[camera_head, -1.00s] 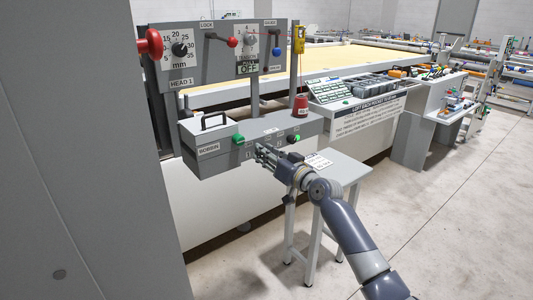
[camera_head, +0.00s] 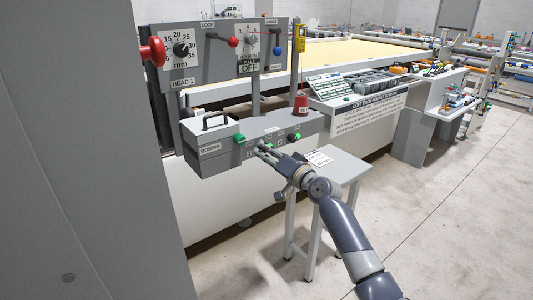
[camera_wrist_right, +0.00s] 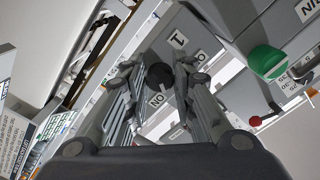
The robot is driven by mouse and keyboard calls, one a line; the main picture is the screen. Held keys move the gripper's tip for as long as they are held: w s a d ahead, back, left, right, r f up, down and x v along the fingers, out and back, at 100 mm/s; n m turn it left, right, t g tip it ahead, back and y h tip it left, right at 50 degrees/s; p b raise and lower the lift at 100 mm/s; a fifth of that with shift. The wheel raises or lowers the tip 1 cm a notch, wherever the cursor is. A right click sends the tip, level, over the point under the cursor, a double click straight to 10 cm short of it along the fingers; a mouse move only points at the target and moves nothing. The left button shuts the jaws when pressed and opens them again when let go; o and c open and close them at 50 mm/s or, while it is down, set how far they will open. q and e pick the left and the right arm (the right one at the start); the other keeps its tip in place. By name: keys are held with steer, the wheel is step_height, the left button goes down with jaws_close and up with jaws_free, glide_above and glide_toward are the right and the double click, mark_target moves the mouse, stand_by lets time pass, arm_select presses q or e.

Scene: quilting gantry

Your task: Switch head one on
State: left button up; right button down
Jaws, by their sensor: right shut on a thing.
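The grey control box (camera_head: 208,165) hangs under the HEAD 1 panel (camera_head: 182,83) in the head view. My right gripper (camera_head: 262,148) is at the front of this box. In the right wrist view my fingers (camera_wrist_right: 155,85) are closed around a dark round switch knob (camera_wrist_right: 159,75). A label "1" and a label "ON" lie on either side of the knob. In the head view my fingers hide this knob, and which way it is set cannot be told. My left gripper is not in view.
A green knob (camera_head: 239,138) is left of my gripper; a dark knob (camera_head: 291,138) is right of it. A small grey table (camera_head: 345,168) stands below my right arm. Open floor lies to the right.

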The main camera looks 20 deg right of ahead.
steer(key=c, duration=1.3)
jaws_free()
steer(key=shift+c, duration=0.2)
steer(key=v, duration=1.2)
